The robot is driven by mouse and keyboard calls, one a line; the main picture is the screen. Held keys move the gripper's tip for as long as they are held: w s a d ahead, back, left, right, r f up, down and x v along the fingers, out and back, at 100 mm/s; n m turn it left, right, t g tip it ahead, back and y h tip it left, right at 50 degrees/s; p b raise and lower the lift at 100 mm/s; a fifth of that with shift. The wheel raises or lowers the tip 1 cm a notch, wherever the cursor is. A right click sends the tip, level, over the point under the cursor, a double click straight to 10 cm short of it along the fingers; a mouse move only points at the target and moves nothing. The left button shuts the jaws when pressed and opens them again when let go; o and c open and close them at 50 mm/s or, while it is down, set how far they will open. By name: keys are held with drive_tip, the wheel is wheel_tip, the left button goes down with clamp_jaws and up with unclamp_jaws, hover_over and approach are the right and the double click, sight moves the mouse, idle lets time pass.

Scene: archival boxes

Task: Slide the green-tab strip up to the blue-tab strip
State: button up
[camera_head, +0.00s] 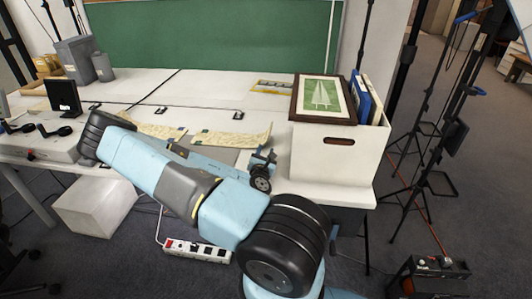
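Two tan, paper-like strips lie on the white table behind my arm. The left strip (158,129) is partly covered by my arm. The right strip (236,138) has a small dark green patch near its left end, which looks like the green tab. A bluish patch near the left strip's right end may be the blue tab, but it is too small to be sure. A gap shows between the strips. My gripper (265,157) is low at the right end of the right strip. Whether it touches the strip, and its finger opening, cannot be made out.
A white box (338,155) with a framed picture (323,98) on top and blue and white folders stands close right of my gripper. A grey flat surface (222,155) lies in front of the strips. Black clips (238,115) lie behind them. Grey containers (77,60) stand far left.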

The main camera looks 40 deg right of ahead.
idle(0.4)
drive_tip(key=x, duration=1.4)
drive_tip(key=shift+a, duration=0.1)
drive_tip(key=shift+c, duration=0.2)
clamp_jaws()
